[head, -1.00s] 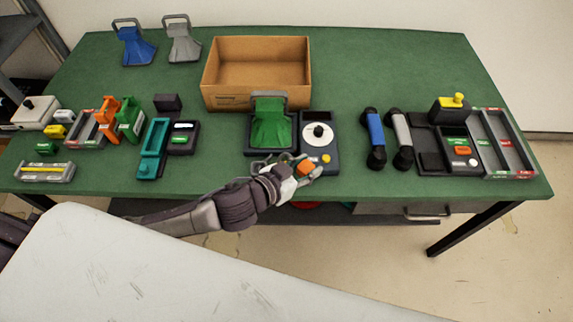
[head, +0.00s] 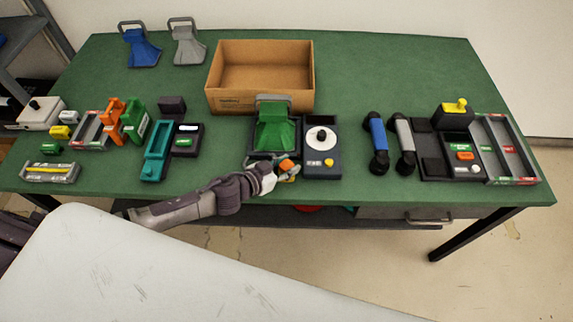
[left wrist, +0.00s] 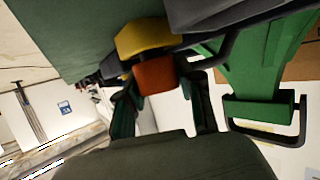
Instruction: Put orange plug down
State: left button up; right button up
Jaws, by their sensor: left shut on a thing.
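My left gripper (head: 281,171) is shut on the orange plug (head: 287,164). It is at the table's front edge, in front of the green horn-shaped piece (head: 274,131) and just left of the dark dial unit (head: 322,150). In the left wrist view the orange plug (left wrist: 156,75) shows at the fingertips (left wrist: 160,95). A yellow block (left wrist: 145,37) appears right beside the plug there; I cannot tell whether they touch. The plug's underside and any contact with the table are hidden. My right gripper is not in view.
An open cardboard box (head: 260,98) stands behind the green piece. A blue handset (head: 377,140) and a grey handset (head: 403,143) lie right of the dial unit. Coloured parts crowd the left. The green table (head: 220,155) is bare left of the green piece.

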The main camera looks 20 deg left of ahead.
pick_arm(q)
jog(key=shift+f, duration=0.3)
jog(key=o, duration=1.2)
jog(key=shift+r, duration=0.1)
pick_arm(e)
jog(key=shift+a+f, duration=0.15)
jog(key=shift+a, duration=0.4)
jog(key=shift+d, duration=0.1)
pick_arm(q)
jog(key=shift+s+a+r, duration=0.1)
jog(key=shift+s+r, duration=0.05)
jog(key=shift+r, duration=0.2)
jog(key=b+v, duration=0.1)
jog(key=v, duration=0.9)
jog(key=shift+s+a+b, duration=0.25)
jog(key=shift+s+b, duration=0.05)
jog(key=shift+b, duration=0.1)
jog(key=shift+s+a+r, duration=0.2)
jog(key=shift+s+r, duration=0.1)
jog(key=shift+s, duration=0.05)
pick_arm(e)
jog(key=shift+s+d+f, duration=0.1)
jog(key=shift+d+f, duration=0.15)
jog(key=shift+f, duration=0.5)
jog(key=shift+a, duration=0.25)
